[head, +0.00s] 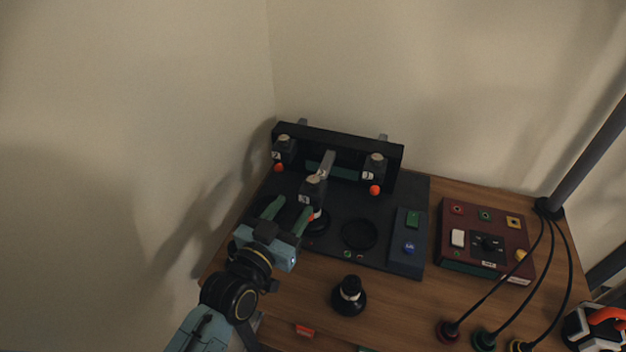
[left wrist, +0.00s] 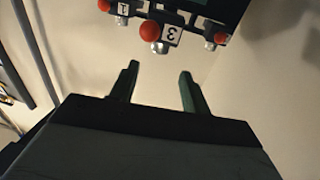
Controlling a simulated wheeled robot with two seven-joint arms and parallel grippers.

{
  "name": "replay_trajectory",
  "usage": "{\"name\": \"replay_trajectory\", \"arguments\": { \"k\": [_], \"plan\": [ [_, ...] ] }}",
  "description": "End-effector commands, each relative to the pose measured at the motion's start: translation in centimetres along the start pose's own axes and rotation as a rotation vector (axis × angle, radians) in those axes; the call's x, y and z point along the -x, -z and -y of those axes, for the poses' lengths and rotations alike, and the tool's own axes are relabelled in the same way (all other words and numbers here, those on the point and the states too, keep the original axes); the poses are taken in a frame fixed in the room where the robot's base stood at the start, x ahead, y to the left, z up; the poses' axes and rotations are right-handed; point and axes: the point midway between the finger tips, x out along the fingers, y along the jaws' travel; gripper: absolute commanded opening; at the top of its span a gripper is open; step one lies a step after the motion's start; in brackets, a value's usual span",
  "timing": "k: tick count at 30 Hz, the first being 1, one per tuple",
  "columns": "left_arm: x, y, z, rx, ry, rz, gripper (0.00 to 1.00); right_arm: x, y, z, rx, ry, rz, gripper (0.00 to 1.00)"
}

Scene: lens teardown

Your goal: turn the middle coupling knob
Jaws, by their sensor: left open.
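The middle coupling unit is a dark block (head: 313,187) with a pale top, set forward of the two outer ones. In the left wrist view its red-orange ball (left wrist: 150,31) sits beside a white label marked 3 (left wrist: 171,36), with a silvery round end (left wrist: 160,47) next to it. I cannot tell which part turns as the knob. My left gripper (head: 290,211) is open, its two green fingers close to this block's lower front left. In the left wrist view the fingers (left wrist: 159,76) are apart with nothing between them. My right gripper is not in view.
Outer blocks stand left (head: 285,148) and right (head: 375,165) on a black rack (head: 340,140). A dark board (head: 340,215) lies below. A black knobbed piece (head: 348,297) stands in front. A maroon control box (head: 485,238) and cabled plugs are at right; a wall is at left.

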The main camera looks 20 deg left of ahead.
Motion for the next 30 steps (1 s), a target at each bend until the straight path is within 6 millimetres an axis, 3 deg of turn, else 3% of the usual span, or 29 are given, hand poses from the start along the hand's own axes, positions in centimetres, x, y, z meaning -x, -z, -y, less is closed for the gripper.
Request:
{"name": "replay_trajectory", "arguments": {
  "k": [9, 15, 28, 30],
  "plan": [
    [-6.6, -0.1, 0.0, 0.000, 0.001, 0.001, 0.47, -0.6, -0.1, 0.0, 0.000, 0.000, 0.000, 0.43],
    [-9.2, -0.1, 0.1, -0.001, 0.001, 0.001, 0.47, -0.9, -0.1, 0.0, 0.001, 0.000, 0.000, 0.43],
    [-10.1, -0.1, 0.0, -0.001, 0.001, 0.003, 0.47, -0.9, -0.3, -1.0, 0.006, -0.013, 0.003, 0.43],
    [-10.1, -0.1, 0.0, -0.001, 0.001, 0.003, 0.39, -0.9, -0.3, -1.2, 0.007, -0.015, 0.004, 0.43]
  ]
}}
